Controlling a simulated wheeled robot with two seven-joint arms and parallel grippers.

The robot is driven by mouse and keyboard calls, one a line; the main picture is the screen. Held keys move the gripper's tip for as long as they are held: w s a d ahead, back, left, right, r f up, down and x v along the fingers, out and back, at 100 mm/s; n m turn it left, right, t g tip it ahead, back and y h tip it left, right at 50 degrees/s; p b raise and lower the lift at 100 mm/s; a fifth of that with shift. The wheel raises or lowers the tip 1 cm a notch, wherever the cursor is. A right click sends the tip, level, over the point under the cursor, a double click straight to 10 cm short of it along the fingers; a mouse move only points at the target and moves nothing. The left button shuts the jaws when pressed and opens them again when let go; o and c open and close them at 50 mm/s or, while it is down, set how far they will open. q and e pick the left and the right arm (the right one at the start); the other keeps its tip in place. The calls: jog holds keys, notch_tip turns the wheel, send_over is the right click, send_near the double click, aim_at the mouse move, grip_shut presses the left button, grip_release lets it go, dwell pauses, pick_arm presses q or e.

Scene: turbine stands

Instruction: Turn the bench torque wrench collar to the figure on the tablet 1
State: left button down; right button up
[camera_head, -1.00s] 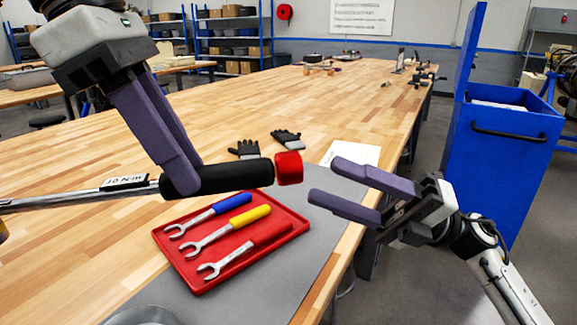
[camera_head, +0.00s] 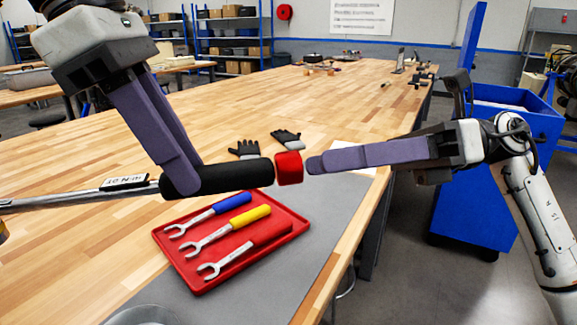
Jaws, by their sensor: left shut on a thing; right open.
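The torque wrench (camera_head: 85,196) is held level above the bench, with a steel shaft, a small display reading about "10 N·m", a black grip (camera_head: 240,176) and a red collar (camera_head: 289,168) at its right end. My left gripper (camera_head: 185,180) is shut on the black grip. My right gripper (camera_head: 315,164) is open, its fingertips pointing left close to the collar's right side. One finger largely hides the other, and I cannot tell whether they touch the collar. No tablet is clearly recognisable.
A red tray (camera_head: 200,281) with blue, yellow and red handled spanners lies on a grey mat (camera_head: 325,215) below the wrench. Black-and-grey gloves (camera_head: 245,149) and a partly hidden white sheet lie behind. A blue cabinet (camera_head: 475,215) stands right of the bench.

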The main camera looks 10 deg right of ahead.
aim_at(288, 168)
jog(key=shift+a+f, duration=0.1)
jog(key=shift+a, duration=1.6)
jog(key=c, duration=1.2)
jog(key=shift+o, duration=0.2)
jog(key=n, duration=1.1)
jog(key=o, duration=1.3)
jog(key=shift+o, duration=0.5)
jog(key=shift+d, duration=0.1)
